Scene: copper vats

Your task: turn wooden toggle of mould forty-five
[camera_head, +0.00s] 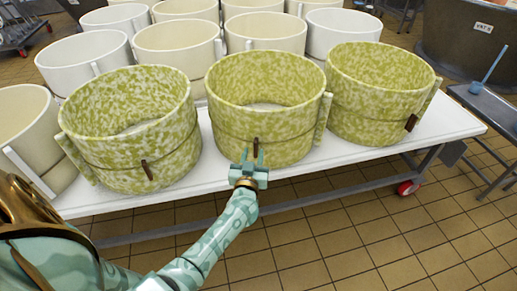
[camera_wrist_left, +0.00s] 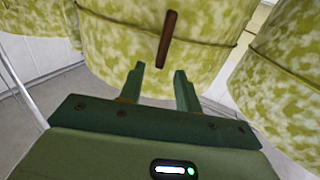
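Three green-mottled round moulds stand in the front row: a left one (camera_head: 110,135), a middle one (camera_head: 235,120) and a right one (camera_head: 365,105). Each has a small brown wooden toggle on its front: left (camera_head: 147,170), middle (camera_head: 256,147) and right (camera_head: 411,122). No number is readable on them. My left gripper (camera_head: 254,160) is open and empty in front of the middle mould, just below its toggle. In the left wrist view, the toggle (camera_wrist_left: 167,39) stands nearly upright, slightly tilted, beyond and between the open fingers (camera_wrist_left: 159,85), apart from them. My right gripper is not in view.
The moulds stand on a white table (camera_head: 200,190) with a red-wheeled caster (camera_head: 407,188). Several white and cream moulds (camera_head: 180,45) fill the rows behind. A grey side table (camera_head: 490,105) and a dark vat (camera_head: 465,40) stand at right. The tiled floor in front is clear.

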